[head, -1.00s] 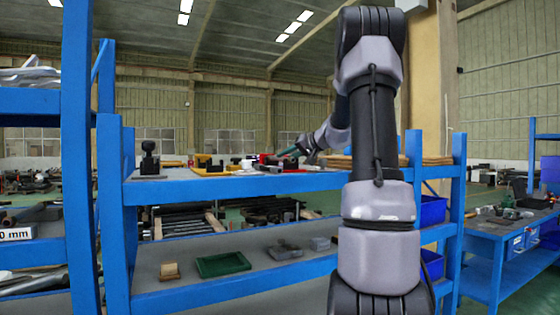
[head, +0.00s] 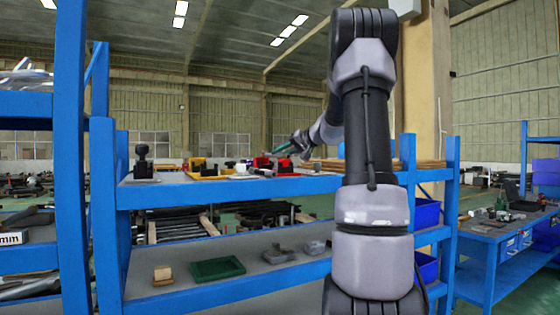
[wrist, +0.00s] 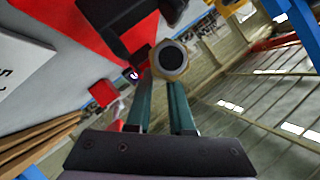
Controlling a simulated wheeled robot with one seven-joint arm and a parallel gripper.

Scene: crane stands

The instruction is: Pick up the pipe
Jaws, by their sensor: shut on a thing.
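The pipe (wrist: 170,60) shows in the wrist view as a round, pale-rimmed end with a dark centre, seen nearly end-on. My gripper (wrist: 163,80) has two teal fingers and is shut on the pipe near their tips. In the head view my gripper (head: 287,150) is over the top shelf of the blue rack (head: 200,193), towards its back right. The pipe is too small to make out there. The pipe's far part is hidden in the wrist view.
Yellow and red items (head: 262,163) stand close to my gripper on the top shelf. A black object (head: 143,163) stands at its left. The lower shelf holds a green tray (head: 217,268) and small blocks. A blue workbench (head: 490,228) is at right.

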